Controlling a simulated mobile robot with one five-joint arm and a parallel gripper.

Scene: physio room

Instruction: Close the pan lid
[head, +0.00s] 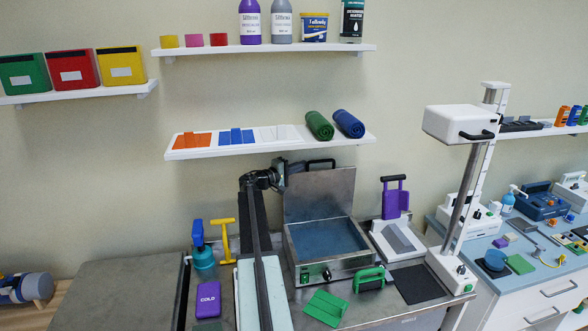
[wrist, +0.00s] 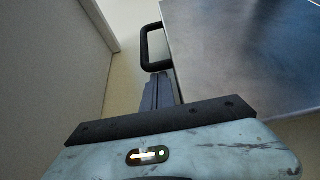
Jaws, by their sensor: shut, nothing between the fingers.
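The metal pan (head: 330,268) stands on the steel bench with water-like blue inside. Its lid (head: 320,195) is hinged at the back and stands open, nearly upright. A black loop handle (head: 320,163) is on the lid's top edge. My gripper (head: 281,168) is shut and empty, at the upper left edge of the lid. In the wrist view, my gripper's fingers (wrist: 161,88) are together just below the handle (wrist: 146,48), and the lid's metal face (wrist: 245,50) fills the right. Whether the fingers touch the lid is unclear.
A green-handled block (head: 369,279) and a green pad (head: 326,306) lie at the pan's front. A purple-handled tool (head: 394,200) stands to its right, beside a white post device (head: 455,210). A shelf (head: 268,146) with rolled mats hangs above the lid.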

